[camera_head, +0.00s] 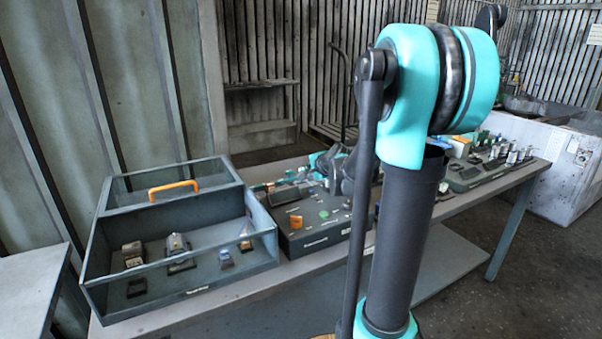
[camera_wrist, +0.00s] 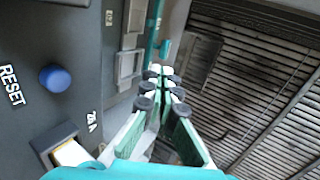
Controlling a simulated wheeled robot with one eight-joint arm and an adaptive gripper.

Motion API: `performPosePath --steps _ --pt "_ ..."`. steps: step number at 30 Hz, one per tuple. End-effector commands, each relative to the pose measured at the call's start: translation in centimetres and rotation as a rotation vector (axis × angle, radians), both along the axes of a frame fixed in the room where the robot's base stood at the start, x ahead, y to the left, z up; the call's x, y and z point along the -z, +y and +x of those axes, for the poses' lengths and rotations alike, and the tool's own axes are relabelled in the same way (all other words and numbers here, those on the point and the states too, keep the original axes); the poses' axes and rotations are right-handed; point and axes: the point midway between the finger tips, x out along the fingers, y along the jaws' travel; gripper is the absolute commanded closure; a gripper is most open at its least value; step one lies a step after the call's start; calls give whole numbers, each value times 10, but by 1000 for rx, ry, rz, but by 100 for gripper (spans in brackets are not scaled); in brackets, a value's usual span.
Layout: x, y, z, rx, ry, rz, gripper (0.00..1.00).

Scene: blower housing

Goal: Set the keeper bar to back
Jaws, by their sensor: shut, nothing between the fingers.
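I cannot tell for sure which part is the keeper bar. In the wrist view, a narrow teal strip (camera_wrist: 152,28) runs along the panel edge just beyond my fingers, with a small teal piece (camera_wrist: 165,49) beside it. My gripper (camera_wrist: 163,85) is shut and empty, its fingertips together, to the right of the dark panel (camera_wrist: 80,105). No contact with the panel is visible. In the head view my arm stands in front of the middle of the bench and hides part of the dark control unit (camera_head: 315,240); the fingers cannot be made out there.
A blue button (camera_wrist: 54,78) marked RESET and a boxed pale switch (camera_wrist: 72,153) lie left of my gripper. An open-fronted grey case (camera_head: 190,292) with an orange handle (camera_head: 174,189) stands left on the bench (camera_head: 225,305). Several small parts crowd the right end.

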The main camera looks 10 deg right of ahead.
Motion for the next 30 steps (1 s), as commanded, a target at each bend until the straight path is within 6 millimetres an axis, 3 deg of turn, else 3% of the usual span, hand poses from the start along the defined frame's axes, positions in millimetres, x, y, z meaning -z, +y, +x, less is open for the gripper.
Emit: performPosePath --steps 18,30 --pt "40 22 67 0 -1 0 100" --pt "45 24 74 1 -1 0 100"
